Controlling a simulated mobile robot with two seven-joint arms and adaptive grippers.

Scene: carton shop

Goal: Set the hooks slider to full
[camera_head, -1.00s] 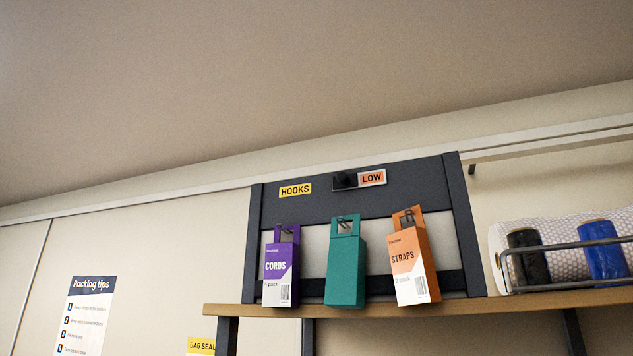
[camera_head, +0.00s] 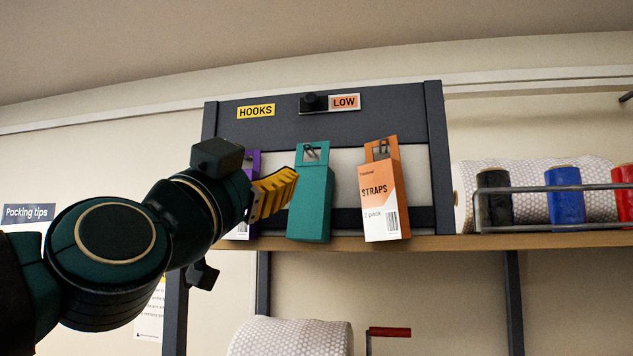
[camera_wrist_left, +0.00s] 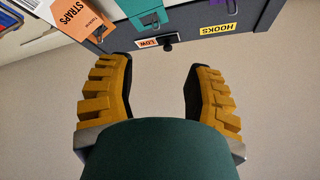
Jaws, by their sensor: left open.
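The hooks slider is a black knob (camera_head: 313,102) on a small plate at the top of the dark rack, right of the yellow HOOKS label (camera_head: 255,111). The orange LOW label (camera_head: 344,102) shows beside the knob on its right. My left gripper (camera_head: 276,192), with yellow ridged fingers, is below and left of the knob, in front of the hanging boxes and apart from the knob. In the left wrist view its fingers (camera_wrist_left: 157,90) are spread and empty, with the knob (camera_wrist_left: 167,42) beyond them, near the top. My right gripper is not in view.
A teal box (camera_head: 311,203), an orange STRAPS box (camera_head: 382,195) and a mostly hidden purple box (camera_head: 255,162) hang on the rack. A wooden shelf (camera_head: 470,243) runs below. Spools (camera_head: 566,196) stand behind a rail at right. The wall above the rack is clear.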

